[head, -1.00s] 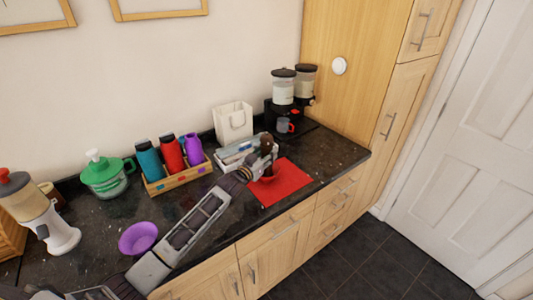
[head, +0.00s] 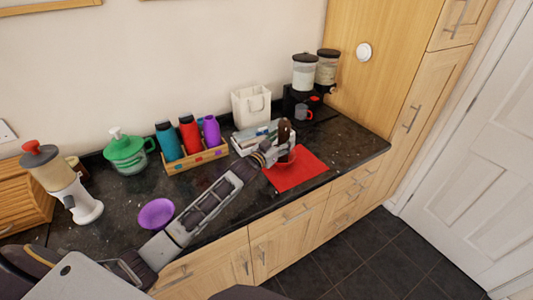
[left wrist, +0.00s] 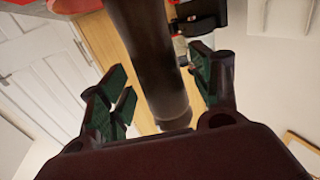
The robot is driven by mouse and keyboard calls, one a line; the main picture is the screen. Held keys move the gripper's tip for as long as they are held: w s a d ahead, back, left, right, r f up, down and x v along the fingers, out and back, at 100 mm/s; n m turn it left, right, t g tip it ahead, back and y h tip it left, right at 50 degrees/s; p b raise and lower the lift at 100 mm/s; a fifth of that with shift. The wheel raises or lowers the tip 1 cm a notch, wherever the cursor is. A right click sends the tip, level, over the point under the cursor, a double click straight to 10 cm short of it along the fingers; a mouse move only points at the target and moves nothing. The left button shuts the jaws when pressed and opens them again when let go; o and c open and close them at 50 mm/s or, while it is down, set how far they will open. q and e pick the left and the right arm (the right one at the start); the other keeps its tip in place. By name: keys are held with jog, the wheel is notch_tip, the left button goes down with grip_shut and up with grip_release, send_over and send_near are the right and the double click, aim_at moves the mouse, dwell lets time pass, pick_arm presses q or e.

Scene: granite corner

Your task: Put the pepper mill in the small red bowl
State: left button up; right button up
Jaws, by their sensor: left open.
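The dark brown pepper mill (head: 284,131) stands roughly upright over the small red bowl (head: 284,162) on the red mat (head: 301,174). My left gripper (head: 284,149) is open around the mill and hides its lower part and much of the bowl. In the left wrist view the mill (left wrist: 148,60) is a dark shaft between the spread green-padded fingers (left wrist: 160,98). I cannot tell whether its foot touches the bowl's inside. My right gripper is not in view.
A grey-white tray (head: 247,143) and a white paper bag (head: 251,106) stand behind my left arm. A coffee machine (head: 296,101) with a mug (head: 304,115) is at the back. A purple bowl (head: 156,214) and a bottle crate (head: 197,160) are left. The right counter end is clear.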

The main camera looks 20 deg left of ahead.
pick_arm(q)
jog(key=b+v, duration=0.1)
jog(key=v, duration=0.9)
jog(key=shift+s, duration=0.25)
jog(key=shift+r, duration=0.1)
